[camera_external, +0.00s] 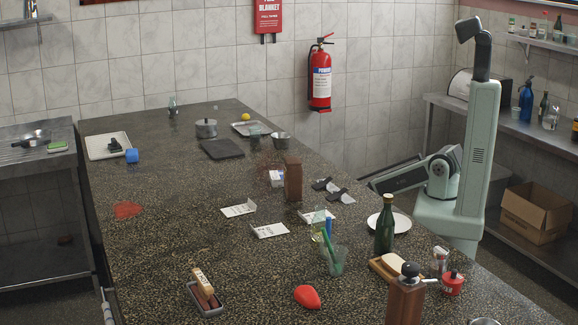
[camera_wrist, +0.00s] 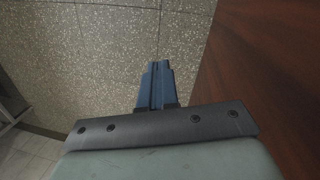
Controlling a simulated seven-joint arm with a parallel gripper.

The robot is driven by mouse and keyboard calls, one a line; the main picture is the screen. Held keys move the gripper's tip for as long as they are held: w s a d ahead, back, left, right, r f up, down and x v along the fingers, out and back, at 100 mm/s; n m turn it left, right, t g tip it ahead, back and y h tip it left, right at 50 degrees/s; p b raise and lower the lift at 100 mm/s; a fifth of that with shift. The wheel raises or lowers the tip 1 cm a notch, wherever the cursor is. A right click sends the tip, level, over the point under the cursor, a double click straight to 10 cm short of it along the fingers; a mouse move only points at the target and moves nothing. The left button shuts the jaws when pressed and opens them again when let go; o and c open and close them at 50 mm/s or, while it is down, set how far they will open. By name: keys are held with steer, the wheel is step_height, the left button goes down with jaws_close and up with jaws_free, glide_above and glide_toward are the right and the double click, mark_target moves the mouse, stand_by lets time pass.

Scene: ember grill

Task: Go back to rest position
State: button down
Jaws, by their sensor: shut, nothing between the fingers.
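In the wrist view my gripper (camera_wrist: 157,72) has its two blue fingers side by side and shut, with nothing visible between them. In the external view my pale green and dark arm stands at the right, beyond the counter's right edge. I cannot make out the fingers there.
A brown wooden block (camera_external: 293,180) stands mid-counter among white cards (camera_external: 270,230). A green bottle (camera_external: 385,228), white plate (camera_external: 401,222), glass with utensils (camera_external: 332,262) and wooden mill (camera_external: 404,303) crowd the near right. The counter's left middle is mostly clear.

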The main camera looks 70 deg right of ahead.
steer(key=s+a+f+n+g, duration=0.1)
steer(key=s+a+n, duration=0.1)
steer(key=s+a, duration=0.3)
steer(key=s+a+f+n+g, duration=0.2)
steer(key=s+a, duration=0.3)
steer(key=s, duration=0.6)
steer(key=s+a+f+n+g+y, duration=0.1)
steer(key=s+a+f+n+g, duration=0.1)
steer(key=s+a, duration=0.3)
steer(key=s, duration=0.4)
steer(key=shift+a, duration=0.2)
